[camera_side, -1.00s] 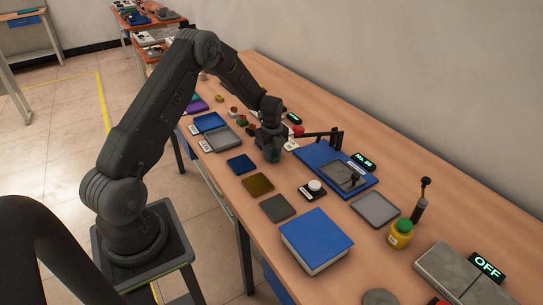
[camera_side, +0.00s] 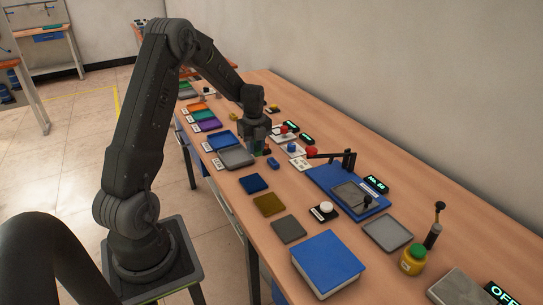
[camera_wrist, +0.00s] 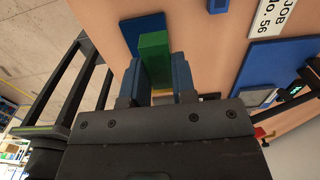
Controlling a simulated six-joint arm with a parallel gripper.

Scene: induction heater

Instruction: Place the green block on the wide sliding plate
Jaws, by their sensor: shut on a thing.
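My gripper (camera_side: 256,143) is over the table beside the grey tray. In the wrist view its two blue fingers (camera_wrist: 154,80) are shut on the green block (camera_wrist: 154,58), which stands out beyond them. The block is mostly hidden by the fingers in the side view. A blue board (camera_side: 345,190) bears a grey plate (camera_side: 352,195) with a black knob, to the right of my gripper and nearer the camera. I cannot tell for certain whether this grey plate is the wide sliding plate. The block is apart from it.
A black lever stand (camera_side: 348,160) rises behind the blue board. Blue, olive and grey squares, a thick blue block (camera_side: 328,262) and a yellow jar (camera_side: 413,260) lie nearer the camera. Bare table separates them.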

